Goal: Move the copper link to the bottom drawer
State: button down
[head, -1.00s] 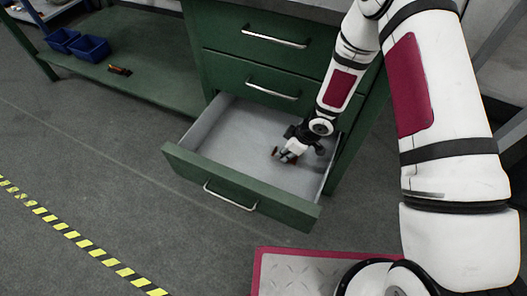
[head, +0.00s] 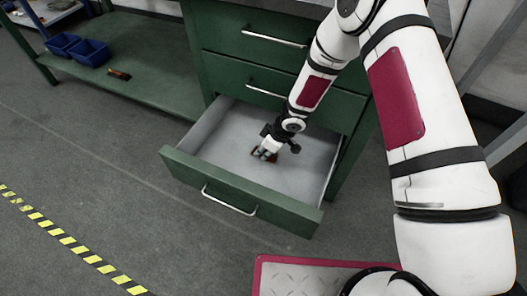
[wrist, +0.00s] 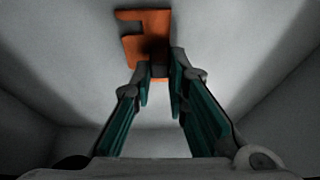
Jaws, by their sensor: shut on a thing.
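The copper link (wrist: 132,44) is a flat orange-brown piece with a notch in one side. It is inside the open bottom drawer (head: 240,192) of the green cabinet, at or just above the drawer floor; I cannot tell if it touches. My gripper (head: 264,153) points down into the drawer, near its middle. In the wrist view my gripper (wrist: 160,72) has its green-padded fingers closed on the near end of the link. In the head view the fingers cover much of the link.
Two more drawers with bar handles, the upper one (head: 262,40) and the middle one (head: 225,75), are shut above. Blue bins (head: 90,52) and a small brown item (head: 119,74) sit on the green shelf at left. The grey floor in front is clear, with yellow-black tape (head: 75,250).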

jog(key=c, duration=1.6)
grip_release()
jog(key=shift+f, duration=0.15)
jog(key=shift+o, duration=0.2)
jog(key=p+v, duration=0.6)
jog(key=v, duration=0.6)
jog(key=shift+p, duration=0.3)
